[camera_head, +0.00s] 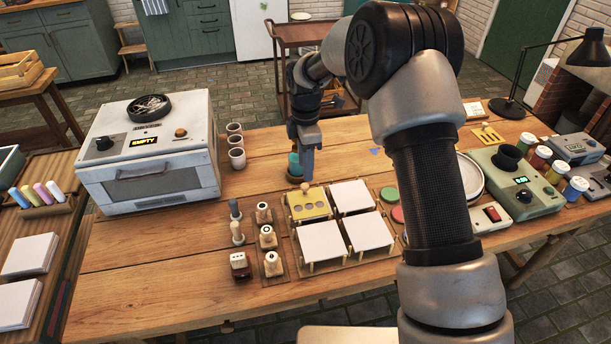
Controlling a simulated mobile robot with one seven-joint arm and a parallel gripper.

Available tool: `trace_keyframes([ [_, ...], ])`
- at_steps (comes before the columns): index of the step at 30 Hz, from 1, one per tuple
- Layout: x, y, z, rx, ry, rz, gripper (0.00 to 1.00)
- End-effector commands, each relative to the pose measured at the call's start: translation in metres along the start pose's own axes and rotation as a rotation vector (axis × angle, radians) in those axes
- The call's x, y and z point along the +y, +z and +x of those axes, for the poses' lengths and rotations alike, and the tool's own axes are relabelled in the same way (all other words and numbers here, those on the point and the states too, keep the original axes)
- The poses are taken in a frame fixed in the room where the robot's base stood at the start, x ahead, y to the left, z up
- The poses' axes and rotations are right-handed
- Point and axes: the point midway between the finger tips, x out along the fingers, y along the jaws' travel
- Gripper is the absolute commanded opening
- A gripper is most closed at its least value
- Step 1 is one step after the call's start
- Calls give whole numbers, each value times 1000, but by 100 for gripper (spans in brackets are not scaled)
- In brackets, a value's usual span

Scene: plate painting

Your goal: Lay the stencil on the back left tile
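The yellow stencil (309,209), a plate with a row of round holes and a pale knob at its back edge, shows over the back left place of the tile rack (292,238). It covers the tile there; whether it lies flat on that tile or hovers slightly above cannot be told. My gripper (307,178) points down right at the knob. Its fingers are small and seen edge-on, so I cannot tell whether they grip the knob. White tiles fill the back right (351,197), front left (322,241) and front right (367,232) places.
Stamps (267,237) stand left of the rack. Red and green pads (389,195) lie to its right, partly behind my arm. Cups (236,152) and a white oven (150,155) stand further left. Another yellow stencil (487,136) lies at the back right. The table's front left is clear.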

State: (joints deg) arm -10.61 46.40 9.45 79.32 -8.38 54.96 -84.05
Motion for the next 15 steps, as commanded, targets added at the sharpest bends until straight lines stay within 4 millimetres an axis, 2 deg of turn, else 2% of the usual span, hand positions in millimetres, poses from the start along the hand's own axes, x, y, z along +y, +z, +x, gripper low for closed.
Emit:
trace_keyframes([
  [1,1,0,-13,0,4,1,38],
  [6,1,0,-42,0,2,0,38],
  [10,0,0,-54,0,1,0,38],
  [15,0,0,-59,0,0,0,38],
])
